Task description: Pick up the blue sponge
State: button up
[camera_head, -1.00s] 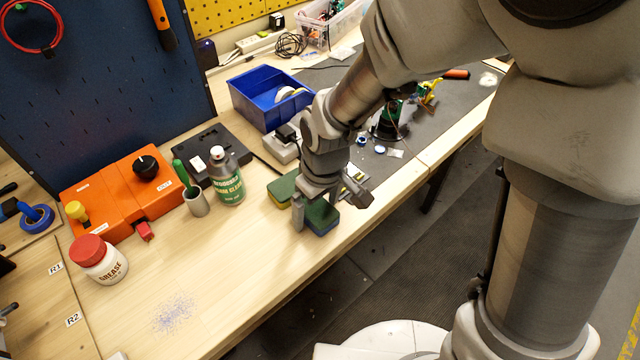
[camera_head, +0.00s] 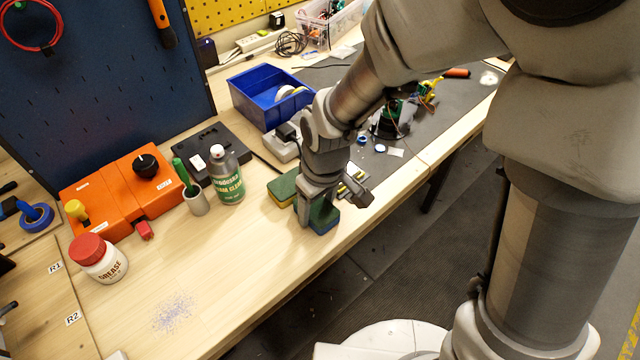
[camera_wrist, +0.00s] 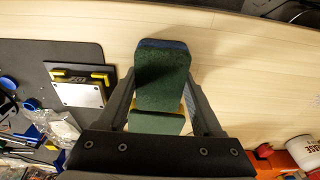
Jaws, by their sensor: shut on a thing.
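The blue sponge (camera_head: 324,218), with a dark green scouring top, lies flat on the wooden bench near its front edge. It also shows in the wrist view (camera_wrist: 163,75), with a strip of blue at its far end. My gripper (camera_head: 318,206) points down over it and is shut on its sides, partly hiding it in the head view. In the wrist view the fingers of my gripper (camera_wrist: 163,95) stand on both sides of the sponge. I see no gap under the sponge.
A yellow sponge with a green top (camera_head: 283,189) lies close behind the blue one. A blue bin (camera_head: 262,100) stands behind.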

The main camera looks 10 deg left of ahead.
aim_at(315, 205)
notch_tip(315, 205, up, 5)
jog(key=shift+f+p, duration=0.1)
jog(key=shift+p, duration=0.35)
jog(key=d+r, duration=0.6)
jog(key=d, duration=0.5)
jog(key=shift+d+r+p, duration=0.25)
jog(key=shift+d+p, duration=0.1)
jog(key=shift+p, duration=0.05)
jog(key=o, duration=0.7)
jog(key=c, duration=0.5)
jog(key=shift+o, duration=0.2)
jog(key=shift+w+f, duration=0.1)
